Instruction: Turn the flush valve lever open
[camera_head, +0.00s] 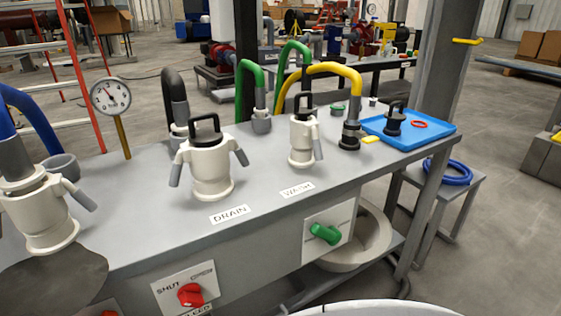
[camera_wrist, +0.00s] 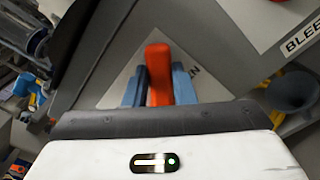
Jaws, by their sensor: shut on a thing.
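In the wrist view, my gripper (camera_wrist: 158,80) has its two blue fingers on either side of an orange-red lever (camera_wrist: 158,68) and is shut on it. The lever stands in front of a pale plate (camera_wrist: 195,60) with partly hidden lettering. The lever's base and pivot are hidden, and I see no flush label. In the head view, an orange part (camera_head: 109,313) shows at the bottom edge, mostly cut off. My gripper does not show clearly there.
A red knob (camera_head: 190,294) on a plate marked SHUT and a green knob (camera_head: 325,234) are on the bench front. White couplings (camera_head: 208,170) stand on the bench top.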

